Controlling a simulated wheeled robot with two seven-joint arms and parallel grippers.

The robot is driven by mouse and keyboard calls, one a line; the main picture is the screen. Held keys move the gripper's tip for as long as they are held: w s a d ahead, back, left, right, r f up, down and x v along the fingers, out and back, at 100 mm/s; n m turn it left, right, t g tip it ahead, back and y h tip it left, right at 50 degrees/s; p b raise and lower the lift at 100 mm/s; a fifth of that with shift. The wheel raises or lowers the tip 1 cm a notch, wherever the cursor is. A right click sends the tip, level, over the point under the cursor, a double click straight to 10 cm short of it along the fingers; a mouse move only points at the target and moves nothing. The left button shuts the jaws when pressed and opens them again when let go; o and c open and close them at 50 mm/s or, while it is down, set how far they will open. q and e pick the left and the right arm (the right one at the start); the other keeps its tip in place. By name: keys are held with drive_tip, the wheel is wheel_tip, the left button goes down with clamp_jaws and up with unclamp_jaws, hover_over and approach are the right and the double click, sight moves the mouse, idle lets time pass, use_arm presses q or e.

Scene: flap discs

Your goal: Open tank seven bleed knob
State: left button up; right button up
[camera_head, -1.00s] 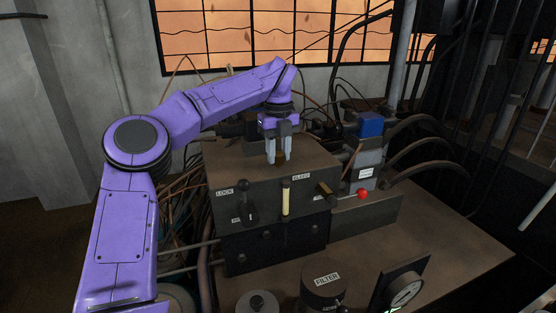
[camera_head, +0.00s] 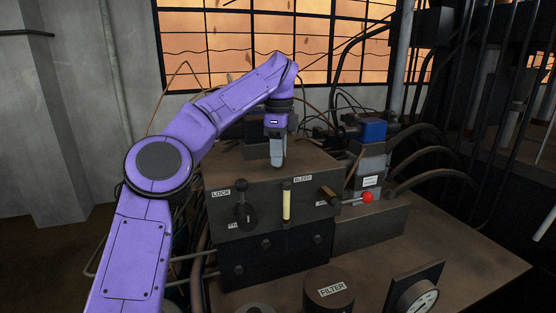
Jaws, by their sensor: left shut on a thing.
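The dark metal valve box (camera_head: 230,170) stands on the bench in the middle of the view. A BLEED label (camera_head: 303,178) sits on its front near the top edge. My left gripper (camera_head: 278,164) points down at the top of the box, behind this label, its fingers seen edge-on. It is shut on the bleed knob, which the fingers hide. I cannot tell how far the knob is turned. My right gripper is not in view.
The box front carries a LOCK lever (camera_head: 241,203), a pale yellow upright tube (camera_head: 286,203) and a brown knob (camera_head: 329,196). A red ball knob (camera_head: 367,197) and blue-topped valve (camera_head: 373,130) stand right. A FILTER canister (camera_head: 328,292) and gauge (camera_head: 421,299) are in front.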

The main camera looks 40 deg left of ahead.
use_arm(q)
drive_tip(key=shift+n+b, duration=0.7)
drive_tip(key=shift+n, duration=0.8)
drive_tip(key=o, duration=1)
drive_tip(key=shift+o, duration=0.2)
wheel_tip(320, 180, up, 11)
drive_tip(key=p, duration=0.8)
drive_tip(key=shift+f, duration=0.2)
drive_tip(key=shift+w, duration=0.1)
